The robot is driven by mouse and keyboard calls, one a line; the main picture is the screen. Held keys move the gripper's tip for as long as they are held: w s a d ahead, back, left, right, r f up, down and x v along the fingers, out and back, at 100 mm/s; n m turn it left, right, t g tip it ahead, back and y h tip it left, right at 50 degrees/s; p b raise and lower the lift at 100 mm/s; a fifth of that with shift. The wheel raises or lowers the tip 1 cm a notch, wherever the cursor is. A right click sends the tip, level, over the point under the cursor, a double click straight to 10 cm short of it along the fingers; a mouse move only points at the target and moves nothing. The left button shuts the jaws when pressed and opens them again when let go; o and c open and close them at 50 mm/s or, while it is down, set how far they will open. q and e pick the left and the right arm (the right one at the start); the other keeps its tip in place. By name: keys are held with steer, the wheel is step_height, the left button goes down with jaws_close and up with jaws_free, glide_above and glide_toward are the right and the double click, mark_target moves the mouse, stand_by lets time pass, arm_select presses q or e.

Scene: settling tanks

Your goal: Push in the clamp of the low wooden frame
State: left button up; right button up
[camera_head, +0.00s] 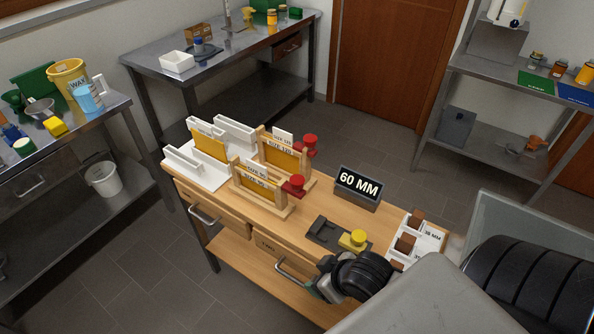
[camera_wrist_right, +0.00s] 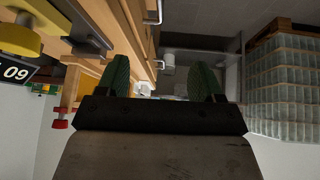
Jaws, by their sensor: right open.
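Two wooden frames with yellow panels stand on the wooden bench. The nearer frame (camera_head: 262,205) looks the lower of the two, and its red clamp knob (camera_head: 293,186) sticks out at its right end. The farther, taller frame (camera_head: 270,134) has its own red clamp (camera_head: 310,143). My right gripper (camera_wrist_right: 162,82) is open and empty, with its two green fingers apart. In the head view it is at the bench's front edge, partly hidden by my arm, well apart from both frames. A red knob (camera_wrist_right: 60,124) shows at the left of the wrist view. My left gripper is not in view.
A 60 MM sign (camera_head: 358,187), a dark fixture with a yellow knob (camera_head: 353,240) and a white tray with brown blocks (camera_head: 432,235) stand right of the frames. White holders (camera_head: 183,162) stand left. Bench drawers (camera_head: 220,212) face the front.

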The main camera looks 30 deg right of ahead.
mark_target(299, 180)
steer(key=w+d+r+n+t+y, duration=0.1)
steer(key=w+d+r+t+y, duration=0.4)
steer(key=w+d+r, duration=0.65)
steer(key=shift+t+h, duration=0.5)
steer(key=shift+r+p+x, duration=0.15)
steer(key=shift+x, duration=2.7)
steer(key=shift+r+p+x, duration=0.15)
steer(key=shift+x, duration=2.75)
steer(key=shift+c, duration=0.5)
